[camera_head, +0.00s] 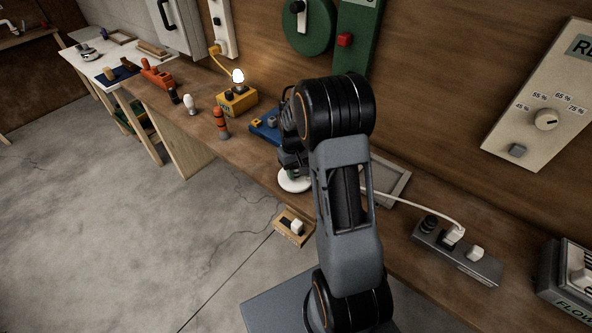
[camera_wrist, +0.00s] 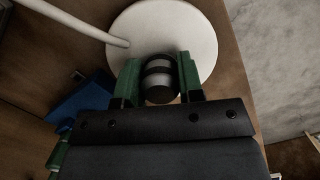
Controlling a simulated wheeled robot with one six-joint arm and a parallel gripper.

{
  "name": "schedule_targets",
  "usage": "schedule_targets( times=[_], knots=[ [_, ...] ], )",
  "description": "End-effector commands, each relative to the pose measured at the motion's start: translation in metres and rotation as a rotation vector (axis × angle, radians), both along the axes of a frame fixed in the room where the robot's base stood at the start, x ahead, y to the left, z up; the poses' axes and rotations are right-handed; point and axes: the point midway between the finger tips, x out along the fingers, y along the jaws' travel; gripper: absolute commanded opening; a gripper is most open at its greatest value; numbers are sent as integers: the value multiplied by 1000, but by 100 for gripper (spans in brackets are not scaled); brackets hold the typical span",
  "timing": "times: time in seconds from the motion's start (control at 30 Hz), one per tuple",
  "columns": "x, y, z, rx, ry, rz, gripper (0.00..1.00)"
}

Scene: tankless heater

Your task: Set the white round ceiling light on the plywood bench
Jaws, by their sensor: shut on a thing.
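The white round ceiling light (camera_head: 293,182) is a flat disc below my gripper, near the bench's front edge. In the wrist view its white disc (camera_wrist: 190,35) lies beyond the fingertips, with a dark, grey-banded cylinder (camera_wrist: 160,80) in front of it. My gripper (camera_wrist: 158,82) has green fingers closed on both sides of that cylinder. In the head view my gripper (camera_head: 291,164) is partly hidden by my arm. The plywood bench (camera_head: 250,151) is brown wood. I cannot tell whether the disc touches it.
A white cable (camera_head: 415,205) runs from a grey socket strip (camera_head: 455,255) behind my arm towards the light. A grey frame (camera_head: 393,186) lies right of my arm. A blue block (camera_head: 265,129) and a yellow box with a lit bulb (camera_head: 237,101) stand left.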

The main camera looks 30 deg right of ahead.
Motion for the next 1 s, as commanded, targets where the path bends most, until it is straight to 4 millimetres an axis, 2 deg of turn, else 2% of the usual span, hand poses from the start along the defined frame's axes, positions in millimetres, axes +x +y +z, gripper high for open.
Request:
schedule_targets(
  times=[0.47, 0.5, 0.8, 1.0],
  knots=[
    [0, 0, -8, 0, 0, 0, 2],
    [0, 0, -8, 0, 0, 0, 36],
    [0, 0, -7, 0, 0, 0, 64],
    [0, 0, -8, 0, 1, 0, 64]
  ],
)
